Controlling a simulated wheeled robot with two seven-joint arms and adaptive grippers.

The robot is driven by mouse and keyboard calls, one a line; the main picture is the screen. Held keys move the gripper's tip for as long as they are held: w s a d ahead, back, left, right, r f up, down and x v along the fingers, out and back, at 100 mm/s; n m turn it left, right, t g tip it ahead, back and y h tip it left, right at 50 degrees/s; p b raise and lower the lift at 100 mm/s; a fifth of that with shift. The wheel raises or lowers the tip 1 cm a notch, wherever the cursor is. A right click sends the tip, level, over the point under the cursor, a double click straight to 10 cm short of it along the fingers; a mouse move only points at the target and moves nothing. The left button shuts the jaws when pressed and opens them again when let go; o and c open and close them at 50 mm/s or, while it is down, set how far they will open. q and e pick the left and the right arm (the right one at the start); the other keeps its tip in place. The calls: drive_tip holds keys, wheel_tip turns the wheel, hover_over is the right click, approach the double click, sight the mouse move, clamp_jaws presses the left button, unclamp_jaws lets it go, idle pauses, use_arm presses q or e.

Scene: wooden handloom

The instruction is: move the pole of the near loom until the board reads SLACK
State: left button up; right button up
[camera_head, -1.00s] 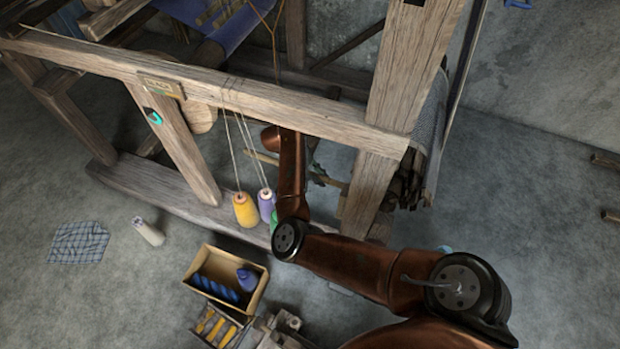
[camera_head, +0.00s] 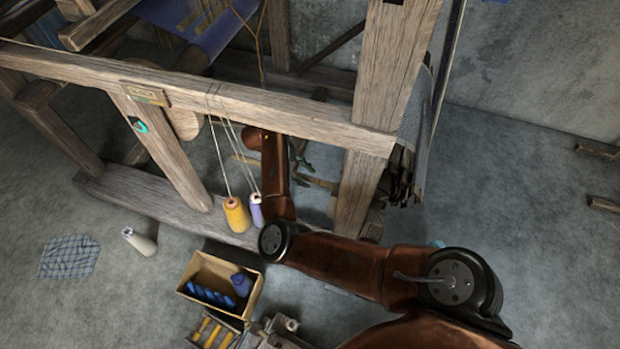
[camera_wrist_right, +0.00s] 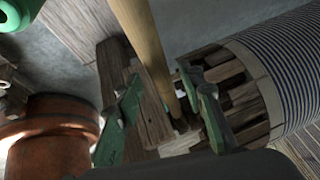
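The near loom (camera_head: 260,108) is a heavy wooden frame. Its small board (camera_head: 146,94) is on the front beam; its lettering is too small to read surely. A pale wooden pole (camera_head: 243,159) shows low behind the beam, partly hidden by my right arm. In the right wrist view the pole (camera_wrist_right: 144,45) runs down between the two green fingers of my right gripper (camera_wrist_right: 165,110). The fingers stand apart on either side of it, with visible gaps. The right gripper (camera_head: 302,166) is small and partly hidden in the head view. My left gripper is not in view.
Yarn cones, yellow (camera_head: 236,214) and purple (camera_head: 256,209), hang on cords beside my right arm. A thick loom post (camera_head: 365,150) stands right of the gripper. A cardboard box (camera_head: 254,300) and a white cone (camera_head: 139,241) are on the floor. Striped cloth (camera_wrist_right: 285,65) is close right.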

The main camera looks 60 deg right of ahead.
drive_tip(key=v, duration=0.9)
drive_tip(key=shift+w, duration=0.1)
